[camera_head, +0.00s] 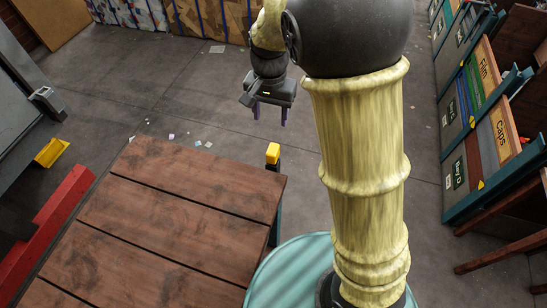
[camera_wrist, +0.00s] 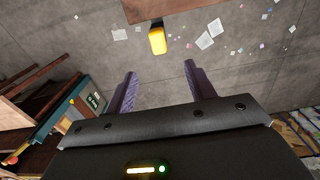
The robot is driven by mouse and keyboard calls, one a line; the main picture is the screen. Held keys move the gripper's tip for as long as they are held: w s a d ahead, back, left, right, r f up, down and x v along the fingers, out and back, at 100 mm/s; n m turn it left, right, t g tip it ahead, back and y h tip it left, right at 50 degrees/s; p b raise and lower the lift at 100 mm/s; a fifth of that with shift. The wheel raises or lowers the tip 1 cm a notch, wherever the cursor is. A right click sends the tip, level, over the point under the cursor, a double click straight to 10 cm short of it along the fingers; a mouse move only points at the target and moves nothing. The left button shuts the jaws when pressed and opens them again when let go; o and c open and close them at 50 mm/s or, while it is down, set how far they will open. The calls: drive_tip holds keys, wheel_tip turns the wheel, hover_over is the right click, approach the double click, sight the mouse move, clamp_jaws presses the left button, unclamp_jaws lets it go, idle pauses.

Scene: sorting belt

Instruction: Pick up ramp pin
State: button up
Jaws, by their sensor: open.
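A yellow-topped piece (camera_head: 273,153) stands at the far right corner of the brown plank table, on a dark upright. It may be the ramp pin, but I cannot tell for sure. It also shows in the wrist view (camera_wrist: 157,40), beside the table edge and beyond my fingertips. My gripper (camera_head: 270,112) hangs in the air beyond that corner with its two purple fingers pointing down. In the wrist view the fingers (camera_wrist: 160,70) are spread apart with nothing between them. The gripper is apart from the yellow piece.
The plank table (camera_head: 150,235) fills the lower left, its top bare. A red beam (camera_head: 50,225) and a grey machine with a yellow part (camera_head: 52,152) stand left. Labelled bays (camera_head: 480,120) line the right. Paper scraps (camera_head: 172,136) lie on the open grey floor.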

sight(273, 148)
wheel_tip(273, 148, down, 12)
drive_tip(key=shift+d+f+p, duration=0.1)
drive_tip(key=shift+p, duration=0.55)
drive_tip(key=shift+d+f+p, duration=0.2)
drive_tip(key=shift+f+p, duration=0.5)
drive_tip(key=shift+f, duration=1.9)
drive_tip(key=shift+c, duration=0.4)
clamp_jaws()
